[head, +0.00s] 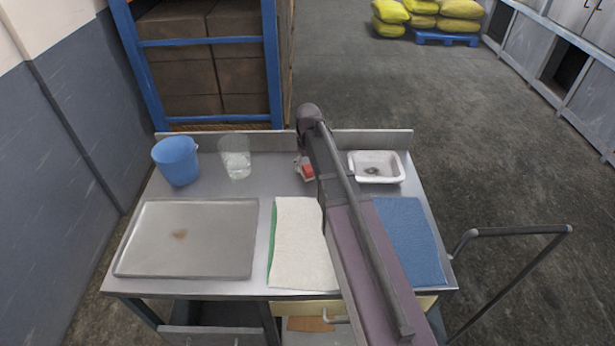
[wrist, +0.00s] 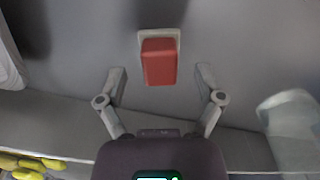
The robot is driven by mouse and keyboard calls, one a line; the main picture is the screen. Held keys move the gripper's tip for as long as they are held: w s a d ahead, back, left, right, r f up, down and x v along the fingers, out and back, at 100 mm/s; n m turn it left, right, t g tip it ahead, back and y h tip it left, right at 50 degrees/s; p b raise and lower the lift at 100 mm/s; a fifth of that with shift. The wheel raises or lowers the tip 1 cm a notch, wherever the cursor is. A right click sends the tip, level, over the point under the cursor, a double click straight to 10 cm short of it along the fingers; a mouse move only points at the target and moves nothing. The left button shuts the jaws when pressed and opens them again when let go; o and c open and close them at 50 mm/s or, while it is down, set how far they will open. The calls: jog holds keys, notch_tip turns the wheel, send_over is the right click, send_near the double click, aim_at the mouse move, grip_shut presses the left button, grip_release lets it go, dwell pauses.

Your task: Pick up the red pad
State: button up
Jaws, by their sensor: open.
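The red pad (wrist: 159,62) is a small red block against a pale backing in the wrist view. It lies on the grey metal worktop, and in the head view it shows as a small red patch (head: 308,171), partly hidden by my arm. My gripper (wrist: 161,80) is open, with one finger on each side of the pad's near end. The fingers look apart from the pad, and nothing is held.
On the worktop stand a blue bucket (head: 176,161), a clear container (head: 235,157) and a white dish (head: 377,167) right of my arm. A metal tray (head: 185,238), a white towel (head: 301,243) and a blue mat (head: 411,240) lie nearer. A raised back edge (head: 240,141) borders the worktop.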

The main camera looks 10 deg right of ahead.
jog(key=shift+f+b, duration=0.7)
jog(key=shift+f, duration=0.35)
grip_shut()
